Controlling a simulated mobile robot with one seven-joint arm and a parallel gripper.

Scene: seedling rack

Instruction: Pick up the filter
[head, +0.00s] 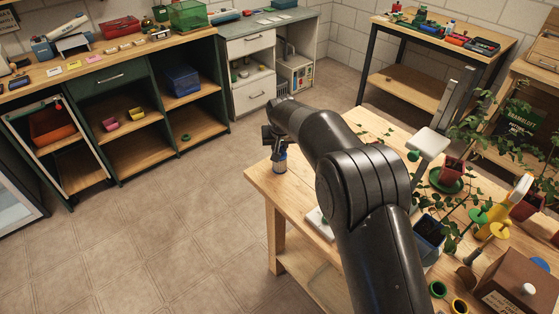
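My gripper (275,150) is at the left end of the wooden table, at the end of my dark arm, pointing down. A small blue and grey cylinder-like thing (280,163) stands right below it at the table's corner. I cannot tell whether this is the filter, or whether the fingers touch it. The fingers are too small and dark to show whether they are open or shut. No other thing is clearly a filter, and my arm hides part of the table.
The wooden table (262,178) holds potted plants (452,170), a yellow spool stand (491,222) and a brown box (520,283) at right. A white thing (318,222) lies partly behind my arm. Cabinets with shelves (140,150) line the back. The tiled floor at left is clear.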

